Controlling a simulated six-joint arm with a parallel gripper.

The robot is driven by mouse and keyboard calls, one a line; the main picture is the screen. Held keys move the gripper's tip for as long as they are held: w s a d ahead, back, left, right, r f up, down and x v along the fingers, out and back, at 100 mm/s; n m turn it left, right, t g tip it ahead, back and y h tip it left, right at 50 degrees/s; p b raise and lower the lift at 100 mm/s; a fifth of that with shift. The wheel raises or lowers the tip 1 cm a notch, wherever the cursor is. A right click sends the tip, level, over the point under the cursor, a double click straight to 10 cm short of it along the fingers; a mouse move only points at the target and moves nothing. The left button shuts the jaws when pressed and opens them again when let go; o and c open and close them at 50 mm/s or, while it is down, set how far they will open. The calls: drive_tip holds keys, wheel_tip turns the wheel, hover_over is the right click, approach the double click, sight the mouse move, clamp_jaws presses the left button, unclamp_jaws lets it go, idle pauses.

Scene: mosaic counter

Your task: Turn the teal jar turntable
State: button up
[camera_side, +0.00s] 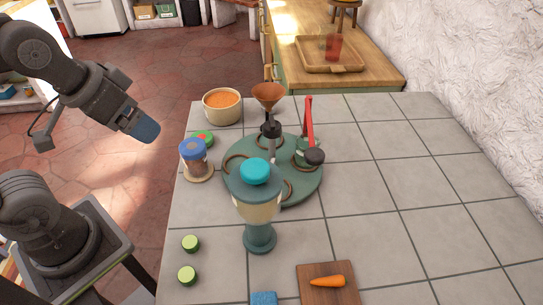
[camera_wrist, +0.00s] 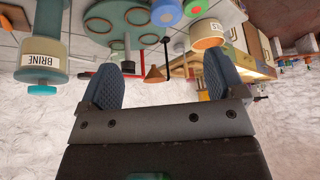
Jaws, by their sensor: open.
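The teal turntable (camera_side: 310,182) lies flat on the tiled counter, a round disc with several brown rings on its top. It also shows in the wrist view (camera_wrist: 128,32), at the top. A dark-topped post (camera_side: 270,130) rises near its middle, and a red-handled item (camera_side: 309,125) stands at its far right. A jar with a teal lid (camera_side: 255,171) stands in front and hides part of the disc; its label reads BRINE in the wrist view (camera_wrist: 41,60). My gripper (camera_side: 146,130) is left of the counter, apart from the turntable. Its blue fingers are open and empty in the wrist view (camera_wrist: 162,88).
A blue-lidded jar (camera_side: 194,160) stands close left of the turntable. A bowl of orange contents (camera_side: 222,106) and a copper funnel (camera_side: 268,92) are behind. Green pieces (camera_side: 190,243) and a carrot on a board (camera_side: 345,294) are in front. The counter's right side is clear.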

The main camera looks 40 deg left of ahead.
drive_tip(key=shift+w+r, duration=0.2)
drive_tip(key=shift+r, duration=0.05)
drive_tip(key=shift+c, duration=1.4)
drive_tip(key=w+r+m, duration=0.1)
drive_tip(key=w, duration=0.1)
drive_tip(key=w+d+r+g, duration=0.1)
drive_tip(key=w+d+r+m, duration=0.1)
drive_tip(key=w+r, duration=0.1)
drive_tip(key=shift+w+r+m+g, duration=0.1)
drive_tip(key=shift+w+m+g, duration=0.2)
drive_tip(key=shift+w, duration=0.05)
drive_tip(key=c, duration=0.4)
drive_tip(key=m+g, duration=0.4)
drive_tip(key=m, duration=0.2)
approach(272, 121)
wheel_tip(272, 121, down, 10)
drive_tip(key=shift+f, duration=0.2)
drive_tip(key=shift+c, duration=0.4)
drive_tip(key=c, duration=0.9)
